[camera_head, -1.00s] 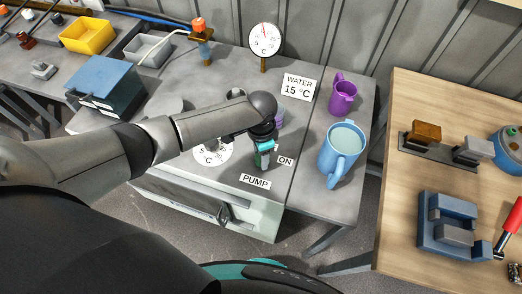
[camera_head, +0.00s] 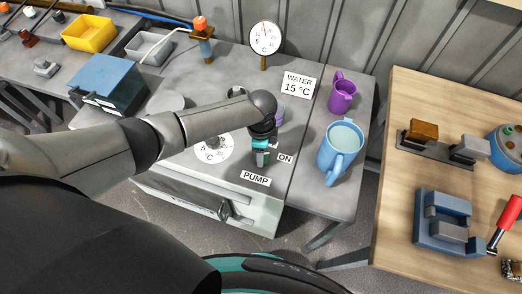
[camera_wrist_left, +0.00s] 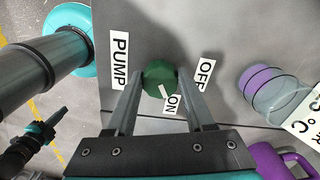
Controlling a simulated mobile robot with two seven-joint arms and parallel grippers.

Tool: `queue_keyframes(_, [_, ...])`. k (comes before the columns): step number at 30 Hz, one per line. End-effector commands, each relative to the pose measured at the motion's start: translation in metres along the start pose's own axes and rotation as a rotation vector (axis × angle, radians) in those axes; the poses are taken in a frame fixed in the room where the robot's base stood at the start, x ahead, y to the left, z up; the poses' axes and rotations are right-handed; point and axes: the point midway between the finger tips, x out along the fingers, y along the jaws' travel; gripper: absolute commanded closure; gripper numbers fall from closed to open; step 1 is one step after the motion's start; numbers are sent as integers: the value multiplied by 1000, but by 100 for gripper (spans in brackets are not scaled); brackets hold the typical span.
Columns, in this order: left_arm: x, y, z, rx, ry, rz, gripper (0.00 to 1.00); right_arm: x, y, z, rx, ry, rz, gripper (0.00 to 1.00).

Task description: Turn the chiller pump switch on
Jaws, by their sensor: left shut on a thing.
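The pump switch is a round green knob (camera_wrist_left: 159,78) on the grey bench top, between the PUMP, ON and OFF labels in the left wrist view. Its white mark (camera_wrist_left: 166,91) points toward the ON label (camera_wrist_left: 172,104). My left gripper (camera_wrist_left: 159,82) has its fingers on either side of the knob and is shut on it. In the head view my left gripper (camera_head: 261,157) is over the switch by the PUMP label (camera_head: 255,178), and mostly hides it. My right gripper (camera_wrist_left: 52,124) shows small at the lower left of the wrist view, its opening unclear.
A blue mug (camera_head: 341,152) and a purple mug (camera_head: 342,96) stand right of the switch. A WATER 15 °C sign (camera_head: 298,84) and a round gauge (camera_head: 265,38) are behind it. A dial (camera_head: 212,147) lies to its left. A wooden table (camera_head: 393,175) is at the right.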

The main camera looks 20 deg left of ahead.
Motion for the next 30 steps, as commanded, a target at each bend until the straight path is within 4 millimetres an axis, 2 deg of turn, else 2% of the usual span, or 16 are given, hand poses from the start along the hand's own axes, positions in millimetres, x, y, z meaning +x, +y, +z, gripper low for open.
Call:
queue_keyframes(8, [-1, 0, -1, 5, 2, -2, 100, 0, 0, 0, 0, 0, 0, 100])
queue_keyframes(9, [-1, 0, -1, 5, 2, -2, 43, 0, 0, 0, 0, 0, 0, 100])
queue_keyframes(16, [0, 0, -1, 3, 2, -1, 17, 0, 0, 0, 0, 0, 0, 100])
queue_keyframes(25, [-2, 0, 0, 2, 1, -1, 17, -1, 0, 0, 0, 0, 0, 100])
queue_keyframes(30, [-21, 0, -1, 3, 3, -2, 17, -7, 0, -1, 0, 0, 0, 100])
